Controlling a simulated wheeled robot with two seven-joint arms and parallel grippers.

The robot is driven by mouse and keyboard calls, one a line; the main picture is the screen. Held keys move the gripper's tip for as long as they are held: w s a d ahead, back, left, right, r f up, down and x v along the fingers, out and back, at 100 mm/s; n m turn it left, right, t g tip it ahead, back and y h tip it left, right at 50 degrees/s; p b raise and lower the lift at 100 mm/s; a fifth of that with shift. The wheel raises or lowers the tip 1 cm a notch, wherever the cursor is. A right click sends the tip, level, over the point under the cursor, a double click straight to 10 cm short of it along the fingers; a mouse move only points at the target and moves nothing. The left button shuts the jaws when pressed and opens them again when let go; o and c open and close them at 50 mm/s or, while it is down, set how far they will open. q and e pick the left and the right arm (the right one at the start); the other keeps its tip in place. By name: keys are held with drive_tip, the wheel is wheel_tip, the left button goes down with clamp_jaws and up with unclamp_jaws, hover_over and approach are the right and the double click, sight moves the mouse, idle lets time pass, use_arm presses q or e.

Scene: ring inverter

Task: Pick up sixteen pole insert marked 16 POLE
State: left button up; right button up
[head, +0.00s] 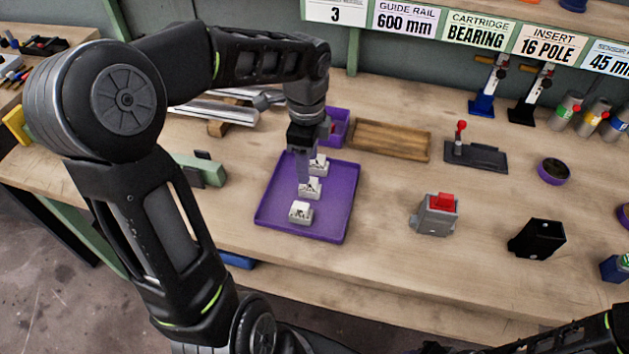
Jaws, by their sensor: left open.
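Three small white inserts stand in a line on a purple tray (335,212). The front insert (301,212), the middle insert (310,188) and the back insert (319,165) have dark marks too small to read, so I cannot tell which is marked 16 POLE. My left gripper (303,178) points down over the tray, close to the middle and back inserts. It is open, and its fingers partly cover the back insert. I cannot tell whether it touches either one. My right gripper is not in view; only part of my right arm shows at the lower right.
Behind the tray are a purple bin (338,126) and a wooden tray (390,139). A grey block with a red top (436,214), a black block (537,239) and a dark clamp fixture (476,155) stand to the right. The bench between the purple tray and grey block is clear.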

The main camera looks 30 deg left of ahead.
sight(310, 183)
use_arm(q)
drive_tip(key=shift+w+f, duration=0.1)
drive_tip(key=shift+f, duration=1.25)
drive_tip(key=shift+d+f, duration=0.2)
drive_tip(key=shift+f, duration=2.4)
clamp_jaws()
